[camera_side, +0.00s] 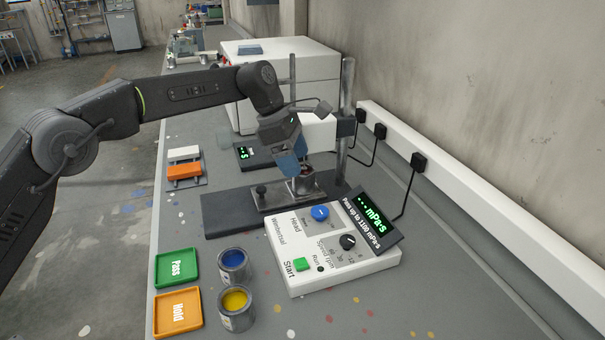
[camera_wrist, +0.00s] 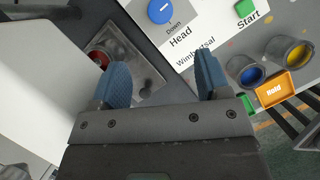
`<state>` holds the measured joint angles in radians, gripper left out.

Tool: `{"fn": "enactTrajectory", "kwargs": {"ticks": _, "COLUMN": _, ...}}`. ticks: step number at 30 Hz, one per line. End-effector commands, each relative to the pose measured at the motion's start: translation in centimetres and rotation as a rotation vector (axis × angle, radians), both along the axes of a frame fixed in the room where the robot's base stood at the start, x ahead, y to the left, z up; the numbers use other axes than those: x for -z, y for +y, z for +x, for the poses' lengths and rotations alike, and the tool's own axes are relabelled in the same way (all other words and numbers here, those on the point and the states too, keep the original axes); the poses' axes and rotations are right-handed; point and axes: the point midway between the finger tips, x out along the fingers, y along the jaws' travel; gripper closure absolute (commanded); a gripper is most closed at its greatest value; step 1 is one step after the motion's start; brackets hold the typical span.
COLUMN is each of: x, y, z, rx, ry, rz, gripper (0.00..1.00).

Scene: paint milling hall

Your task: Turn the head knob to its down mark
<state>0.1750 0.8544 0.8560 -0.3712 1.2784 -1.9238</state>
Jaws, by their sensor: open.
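The blue head knob (camera_side: 320,213) sits on the white control panel (camera_side: 290,262), above the "Head" label. Its top shows at the upper edge of the wrist view (camera_wrist: 160,11), with the word "Down" printed beside it. A pale pointer line crosses the knob, but I cannot tell which mark it meets. My gripper (camera_side: 292,160) has blue fingers and is open and empty. In the side view it hangs by the metal sample cup (camera_side: 303,186), behind the knob and apart from it. In the wrist view the fingers (camera_wrist: 164,75) are spread wide below the knob.
A metal post (camera_side: 346,110) rises behind the cup. The panel also has a black speed knob (camera_side: 347,241), a green Start button (camera_side: 302,264) and a tilted display (camera_side: 370,217). Blue (camera_side: 232,264) and yellow (camera_side: 236,307) paint cans and Pass (camera_side: 177,268) and Hold (camera_side: 178,312) trays stand left.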

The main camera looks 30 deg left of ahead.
Motion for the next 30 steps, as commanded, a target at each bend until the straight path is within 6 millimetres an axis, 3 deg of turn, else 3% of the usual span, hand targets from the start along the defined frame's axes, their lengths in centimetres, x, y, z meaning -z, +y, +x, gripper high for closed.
{"fn": "enactTrajectory", "kwargs": {"ticks": 14, "x": -0.7, "y": 0.1, "z": -0.2, "rx": -0.023, "ry": 0.000, "rz": 0.002, "gripper": 0.30}}
{"fn": "enactTrajectory", "kwargs": {"ticks": 22, "x": -0.7, "y": -0.8, "z": -1.9, "rx": -0.336, "ry": 0.001, "rz": 0.005, "gripper": 0.30}}
{"fn": "enactTrajectory", "kwargs": {"ticks": 30, "x": 1.7, "y": -1.6, "z": -1.6, "rx": -0.393, "ry": 0.004, "rz": 0.002, "gripper": 0.30}}
